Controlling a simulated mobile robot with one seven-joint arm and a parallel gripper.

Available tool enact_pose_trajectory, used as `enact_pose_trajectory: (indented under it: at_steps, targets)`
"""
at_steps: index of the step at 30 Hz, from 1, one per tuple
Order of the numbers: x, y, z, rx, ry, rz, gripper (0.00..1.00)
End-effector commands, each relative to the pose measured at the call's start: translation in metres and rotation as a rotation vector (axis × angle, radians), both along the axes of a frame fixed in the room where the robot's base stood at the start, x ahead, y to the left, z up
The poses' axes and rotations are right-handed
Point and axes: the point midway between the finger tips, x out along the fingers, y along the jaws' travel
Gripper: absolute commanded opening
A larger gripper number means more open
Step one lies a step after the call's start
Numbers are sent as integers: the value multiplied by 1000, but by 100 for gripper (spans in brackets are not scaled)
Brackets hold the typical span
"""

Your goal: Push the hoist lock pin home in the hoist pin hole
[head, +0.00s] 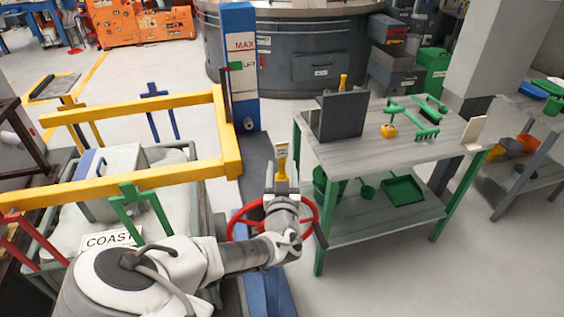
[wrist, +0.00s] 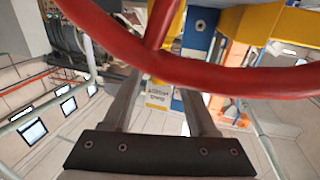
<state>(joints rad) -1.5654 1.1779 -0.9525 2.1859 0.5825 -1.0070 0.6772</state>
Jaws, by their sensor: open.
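The blue hoist column (head: 240,70) stands upright with a MAX label. A similar round fitting (wrist: 200,25) shows on a blue part in the wrist view. I cannot pick out the lock pin for sure. My gripper (wrist: 160,92) is open, and I see nothing held. The red handwheel rim (wrist: 200,78) crosses at its fingertips; contact is unclear.
The red handwheel (head: 237,213) surrounds my wrist area in the head view. A workbench (head: 345,150) on the right carries a dark block (head: 340,117) and green tools.

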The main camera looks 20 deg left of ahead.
Motion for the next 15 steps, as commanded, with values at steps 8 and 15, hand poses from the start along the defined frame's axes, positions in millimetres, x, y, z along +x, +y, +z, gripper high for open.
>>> enact_pose_trajectory:
  at_steps: [8, 15]
  targets:
    - [8, 2, -1, 0, 1, 0, 58]
    - [8, 2, -1, 0, 1, 0, 27]
